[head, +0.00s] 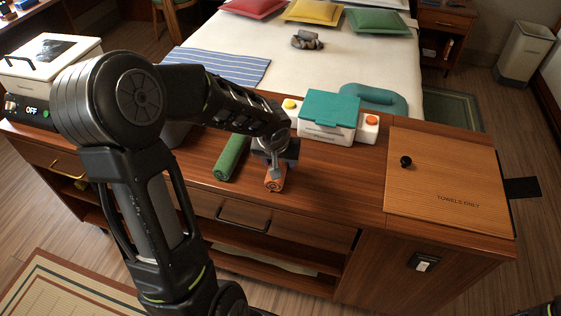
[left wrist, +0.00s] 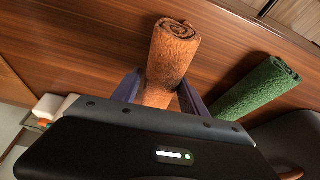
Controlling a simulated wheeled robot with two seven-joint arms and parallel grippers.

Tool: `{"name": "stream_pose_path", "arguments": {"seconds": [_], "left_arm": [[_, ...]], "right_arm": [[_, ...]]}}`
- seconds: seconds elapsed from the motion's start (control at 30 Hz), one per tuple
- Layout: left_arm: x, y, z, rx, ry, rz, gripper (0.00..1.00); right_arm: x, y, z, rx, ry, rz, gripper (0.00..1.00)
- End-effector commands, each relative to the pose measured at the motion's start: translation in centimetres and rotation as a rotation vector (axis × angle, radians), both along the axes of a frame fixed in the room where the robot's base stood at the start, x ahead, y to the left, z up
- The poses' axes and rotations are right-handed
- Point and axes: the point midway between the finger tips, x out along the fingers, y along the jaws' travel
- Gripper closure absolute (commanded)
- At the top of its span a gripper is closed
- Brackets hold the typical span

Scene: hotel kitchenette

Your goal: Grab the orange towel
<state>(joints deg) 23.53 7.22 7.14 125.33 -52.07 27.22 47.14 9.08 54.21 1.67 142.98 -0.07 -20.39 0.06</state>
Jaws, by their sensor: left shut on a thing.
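The orange towel (head: 275,184) is rolled up and lies on the wooden counter near its front edge. My left gripper (head: 274,160) comes down over it from above and is shut on it. In the left wrist view the orange roll (left wrist: 170,50) sits between the two fingers of the gripper (left wrist: 158,92), its spiral end pointing away from the gripper. Part of the towel is hidden behind the gripper body. My right gripper is not seen.
A green rolled towel (head: 230,157) lies just left of the orange one. A white box with a teal lid (head: 330,107) stands behind to the right. A wooden lid marked "TOWELS ONLY" (head: 450,182) with a black knob covers the counter's right end.

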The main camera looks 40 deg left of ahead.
Motion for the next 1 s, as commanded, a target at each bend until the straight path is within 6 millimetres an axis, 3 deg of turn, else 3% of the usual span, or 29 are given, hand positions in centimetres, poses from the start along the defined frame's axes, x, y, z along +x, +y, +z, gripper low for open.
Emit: {"name": "stream_pose_path", "arguments": {"seconds": [0.2, 0.53, 1.0], "left_arm": [[0.0, 0.0, 0.0, 0.000, 0.000, 0.000, 0.92], [0.1, 0.0, 0.7, 0.001, -0.002, 0.000, 0.92], [0.1, 0.0, 8.6, 0.001, -0.006, 0.001, 0.92]], "right_arm": [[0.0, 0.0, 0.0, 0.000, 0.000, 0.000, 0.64], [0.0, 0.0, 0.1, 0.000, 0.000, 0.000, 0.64], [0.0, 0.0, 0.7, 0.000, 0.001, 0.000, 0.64]]}}
